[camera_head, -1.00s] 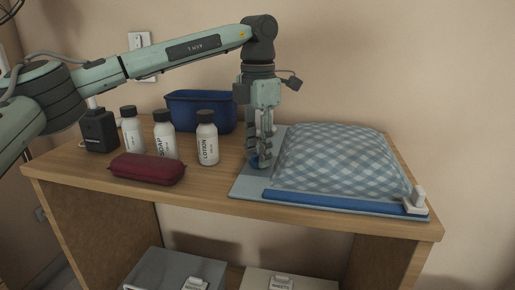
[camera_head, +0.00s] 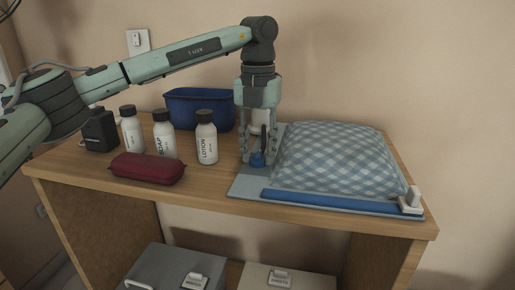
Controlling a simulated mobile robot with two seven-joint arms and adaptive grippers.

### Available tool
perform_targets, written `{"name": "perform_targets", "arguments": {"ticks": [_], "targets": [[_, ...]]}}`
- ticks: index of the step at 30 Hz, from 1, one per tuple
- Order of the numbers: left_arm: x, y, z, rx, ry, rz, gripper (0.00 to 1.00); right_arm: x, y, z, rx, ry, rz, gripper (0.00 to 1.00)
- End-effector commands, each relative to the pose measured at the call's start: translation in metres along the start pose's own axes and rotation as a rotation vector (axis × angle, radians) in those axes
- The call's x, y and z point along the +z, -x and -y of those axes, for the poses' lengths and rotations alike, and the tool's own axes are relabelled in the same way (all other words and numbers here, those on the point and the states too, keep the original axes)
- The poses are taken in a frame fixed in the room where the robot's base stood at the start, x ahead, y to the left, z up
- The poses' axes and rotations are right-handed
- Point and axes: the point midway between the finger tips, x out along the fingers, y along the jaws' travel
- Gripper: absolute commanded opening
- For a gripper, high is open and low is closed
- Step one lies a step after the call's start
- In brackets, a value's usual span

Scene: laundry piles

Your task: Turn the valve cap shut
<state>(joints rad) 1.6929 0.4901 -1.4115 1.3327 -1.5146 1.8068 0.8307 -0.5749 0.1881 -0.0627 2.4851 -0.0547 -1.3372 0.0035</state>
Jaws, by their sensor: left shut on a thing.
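The blue valve cap (camera_head: 258,159) sits at the left part of a flat grey-blue bag (camera_head: 247,184) on the table. My left gripper (camera_head: 258,157) points straight down from above, with its fingers on both sides of the cap and shut on it. The fingers partly hide the cap, so its turned angle cannot be told. A blue-and-white checked pillow-like bundle (camera_head: 338,158) bulges on the bag to the right of the gripper. My right gripper is not in view.
A blue strip (camera_head: 335,201) and a white slider (camera_head: 411,201) lie along the bag's front edge. Left of the gripper stand a lotion bottle (camera_head: 206,138), other bottles, a dark red case (camera_head: 147,168) and a blue bin (camera_head: 198,108). Boxes sit on the shelf below.

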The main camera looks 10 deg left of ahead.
Motion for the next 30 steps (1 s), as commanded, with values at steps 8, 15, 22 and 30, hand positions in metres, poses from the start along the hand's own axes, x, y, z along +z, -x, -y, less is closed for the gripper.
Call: {"name": "perform_targets", "arguments": {"ticks": [8,15,22,30], "targets": [[0.0005,0.0004,0.0004,-0.001,0.045,0.002,0.04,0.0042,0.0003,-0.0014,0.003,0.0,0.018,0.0],[0.0006,0.0004,0.0003,-0.001,0.048,0.002,0.04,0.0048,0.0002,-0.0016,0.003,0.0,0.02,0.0],[0.0005,0.0004,0.0002,-0.001,0.048,0.002,0.46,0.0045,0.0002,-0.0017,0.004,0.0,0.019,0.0],[0.0003,0.0002,0.0002,0.0,0.046,0.001,0.52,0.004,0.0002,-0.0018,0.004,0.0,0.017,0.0]]}}
